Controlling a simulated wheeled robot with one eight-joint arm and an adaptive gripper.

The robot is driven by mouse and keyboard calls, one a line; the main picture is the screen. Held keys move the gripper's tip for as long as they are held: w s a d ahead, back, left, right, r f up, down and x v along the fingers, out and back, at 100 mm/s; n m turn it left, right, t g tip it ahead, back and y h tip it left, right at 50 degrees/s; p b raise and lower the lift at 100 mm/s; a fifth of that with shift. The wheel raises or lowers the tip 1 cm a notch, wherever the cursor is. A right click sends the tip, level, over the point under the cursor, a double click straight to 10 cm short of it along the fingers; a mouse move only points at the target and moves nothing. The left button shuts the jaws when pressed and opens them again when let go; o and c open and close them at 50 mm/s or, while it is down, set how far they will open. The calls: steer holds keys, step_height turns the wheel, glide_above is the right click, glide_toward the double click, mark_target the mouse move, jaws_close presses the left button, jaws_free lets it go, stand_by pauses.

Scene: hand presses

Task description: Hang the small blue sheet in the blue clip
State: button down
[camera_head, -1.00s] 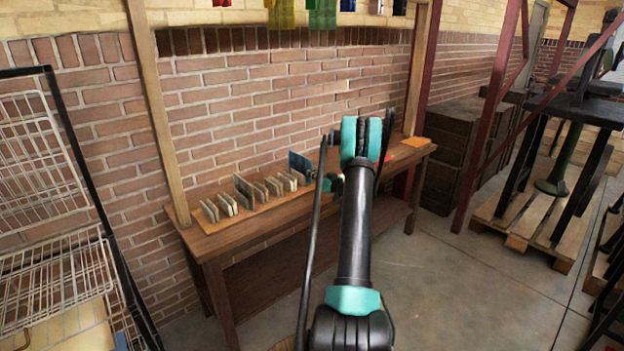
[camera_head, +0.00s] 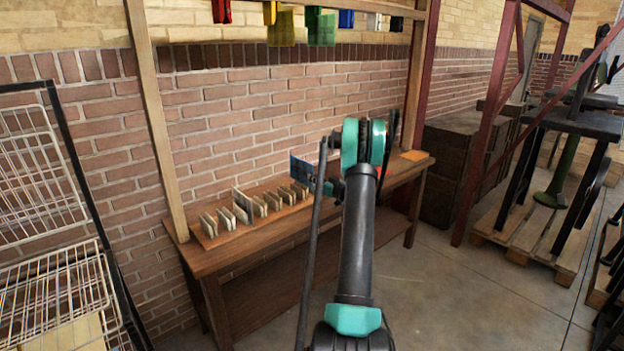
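The small blue sheet (camera_head: 301,170) stands upright at the left side of my wrist, just above the far end of the row of slots on the bench. My gripper (camera_head: 324,186) is at its lower right edge and appears shut on it; the fingertips are small and partly hidden by my arm. The blue clip (camera_head: 346,19) hangs empty from the rail at the top, well above my gripper, between the green clip (camera_head: 313,18) and the white clip (camera_head: 374,21).
A yellow sheet (camera_head: 281,28) and a green sheet (camera_head: 325,30) hang from the rail. A red clip (camera_head: 221,11) and a black clip (camera_head: 397,23) are also there. A wooden bench (camera_head: 205,262) holds a slotted rack (camera_head: 212,238). A wire rack (camera_head: 60,270) stands left.

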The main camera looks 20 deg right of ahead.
steer(key=shift+v, duration=2.8)
